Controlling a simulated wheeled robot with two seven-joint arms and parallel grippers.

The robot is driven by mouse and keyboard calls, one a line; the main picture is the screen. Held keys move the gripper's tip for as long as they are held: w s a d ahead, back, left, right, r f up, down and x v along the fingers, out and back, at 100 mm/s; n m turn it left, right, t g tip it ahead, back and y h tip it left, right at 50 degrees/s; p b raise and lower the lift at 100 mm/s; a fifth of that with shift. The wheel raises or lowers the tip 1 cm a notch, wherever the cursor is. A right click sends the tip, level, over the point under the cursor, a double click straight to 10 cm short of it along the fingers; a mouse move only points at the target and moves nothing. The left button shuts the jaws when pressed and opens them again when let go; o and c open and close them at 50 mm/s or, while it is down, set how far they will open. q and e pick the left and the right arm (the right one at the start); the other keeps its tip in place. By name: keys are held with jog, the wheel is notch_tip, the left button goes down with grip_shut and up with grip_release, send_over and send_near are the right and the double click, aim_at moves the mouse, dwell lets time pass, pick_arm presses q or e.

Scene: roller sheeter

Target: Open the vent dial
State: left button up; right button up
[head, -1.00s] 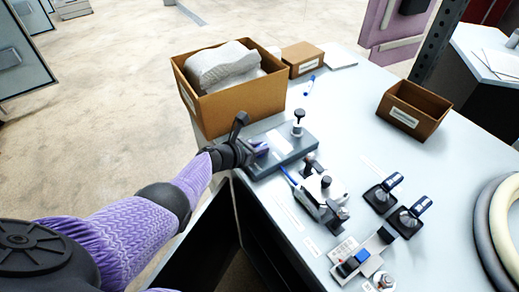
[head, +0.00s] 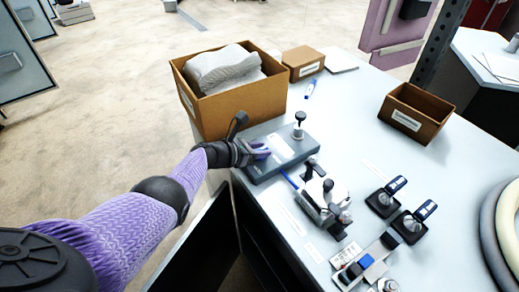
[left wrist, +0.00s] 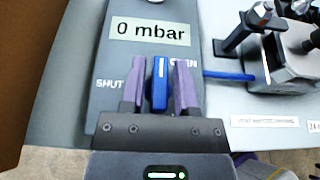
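The vent dial (left wrist: 160,85) is a blue knob with a white line on a grey panel (left wrist: 103,60). In the left wrist view its line points nearly straight up, between the printed words SHUT on its left and OPEN on its upper right. A label above reads "0 mbar". In the head view my left gripper (head: 258,151) is at the near left end of the grey unit (head: 288,150) and hides most of the dial. My right gripper is not in view.
A cardboard box (head: 240,105) holding white material stands just behind the left gripper. A metal clamp device (head: 318,205), joined by a blue tube, sits to the right. Two black-based levers (head: 382,203) stand farther right. An open brown box (head: 415,112) stands behind clear tabletop.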

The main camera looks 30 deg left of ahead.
pick_arm(q)
jog(key=shift+o, duration=0.8)
jog(key=p+v, duration=0.6)
jog(key=v, duration=0.4)
jog(key=shift+p, duration=0.35)
jog(key=shift+f, duration=0.1)
